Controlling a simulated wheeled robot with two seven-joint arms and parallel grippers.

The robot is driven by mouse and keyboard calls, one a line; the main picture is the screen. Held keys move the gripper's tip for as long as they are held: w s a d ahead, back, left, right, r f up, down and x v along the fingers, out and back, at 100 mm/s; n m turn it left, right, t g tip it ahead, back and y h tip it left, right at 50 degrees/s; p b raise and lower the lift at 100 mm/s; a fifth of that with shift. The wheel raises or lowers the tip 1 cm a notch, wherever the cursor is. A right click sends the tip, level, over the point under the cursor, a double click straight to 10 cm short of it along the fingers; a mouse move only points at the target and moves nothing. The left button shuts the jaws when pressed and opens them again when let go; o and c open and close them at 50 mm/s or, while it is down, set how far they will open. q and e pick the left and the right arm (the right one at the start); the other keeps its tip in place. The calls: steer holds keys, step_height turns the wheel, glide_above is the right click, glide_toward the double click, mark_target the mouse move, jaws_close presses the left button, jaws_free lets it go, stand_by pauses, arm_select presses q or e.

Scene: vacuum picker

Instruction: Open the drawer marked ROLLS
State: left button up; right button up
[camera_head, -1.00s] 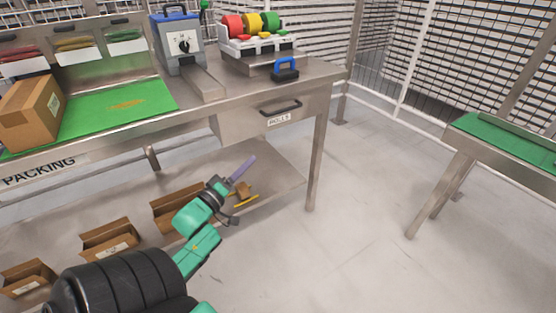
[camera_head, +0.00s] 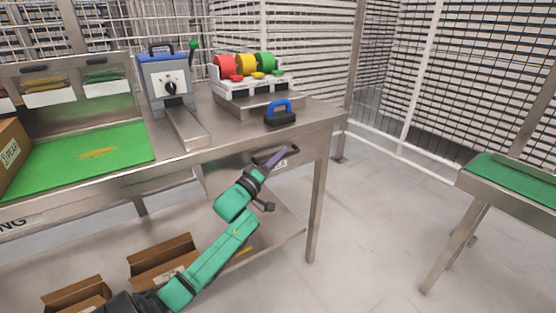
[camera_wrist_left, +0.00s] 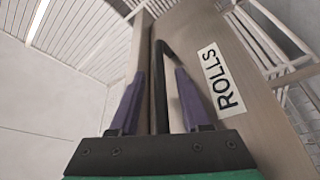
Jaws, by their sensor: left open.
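The drawer (camera_head: 220,174) is a metal front under the right end of the packing bench and looks closed. Its white ROLLS label (camera_wrist_left: 221,80) is clear in the left wrist view; my gripper partly covers it in the head view. The black bar handle (camera_wrist_left: 160,90) runs between the two purple fingers of my left gripper (camera_wrist_left: 158,76), with a finger on each side. My left gripper (camera_head: 274,160) is open, reaching up to the drawer front in the head view. Whether a finger touches the handle I cannot tell. My right gripper is not in view.
On the bench above stand a blue-topped grey machine (camera_head: 165,82), a dispenser with red, yellow and green rolls (camera_head: 245,80), and a blue-handled black tool (camera_head: 281,114). A bench leg (camera_head: 317,200) stands right of the drawer. Open boxes (camera_head: 160,262) lie below.

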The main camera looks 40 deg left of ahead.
arm_select(q)
jaws_close()
stand_by(1.4)
